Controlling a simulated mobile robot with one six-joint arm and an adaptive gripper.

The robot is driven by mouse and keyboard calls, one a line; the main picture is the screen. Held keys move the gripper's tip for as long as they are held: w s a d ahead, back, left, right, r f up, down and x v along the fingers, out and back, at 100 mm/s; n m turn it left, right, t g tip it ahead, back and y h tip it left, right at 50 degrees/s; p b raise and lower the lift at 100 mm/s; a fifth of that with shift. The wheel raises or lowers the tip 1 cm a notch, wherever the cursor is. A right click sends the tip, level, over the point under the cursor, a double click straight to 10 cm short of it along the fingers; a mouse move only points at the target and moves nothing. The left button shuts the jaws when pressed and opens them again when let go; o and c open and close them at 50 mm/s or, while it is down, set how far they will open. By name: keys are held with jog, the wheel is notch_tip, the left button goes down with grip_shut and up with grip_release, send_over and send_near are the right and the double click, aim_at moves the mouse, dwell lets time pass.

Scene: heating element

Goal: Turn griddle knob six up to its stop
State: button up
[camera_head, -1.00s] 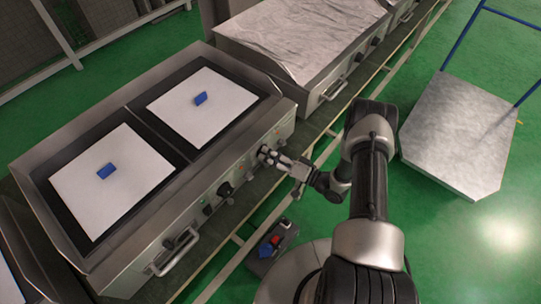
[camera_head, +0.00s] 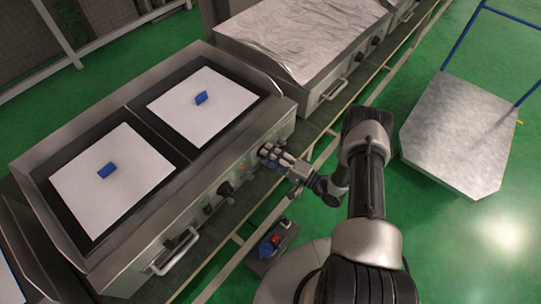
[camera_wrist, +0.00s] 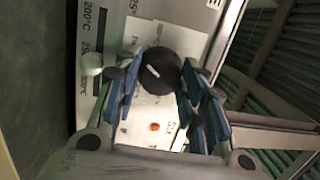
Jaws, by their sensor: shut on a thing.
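The griddle knob (camera_wrist: 161,72) is a round black dial with a white pointer line, seen in the wrist view on the front panel (camera_wrist: 150,112). The pointer slants toward the upper left. My gripper (camera_wrist: 160,82) has its fingers on both sides of the knob and is shut on it. A label reading "Six" and a small orange light (camera_wrist: 155,127) show below the knob. In the head view my gripper (camera_head: 272,152) is at the right end of the griddle's (camera_head: 118,262) front and hides the knob.
Another black knob (camera_head: 225,189) sits left of my gripper on the same front. A handle (camera_head: 175,252) sticks out further left. Two white plates with blue blocks (camera_head: 106,170) lie on top. A flat cart (camera_head: 455,140) stands on the floor at right.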

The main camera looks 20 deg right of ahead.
dwell(0.3)
jog(key=o, duration=1.1)
jog(key=shift+c, duration=0.2)
jog(key=v, duration=1.2)
jog(key=shift+w, duration=0.1)
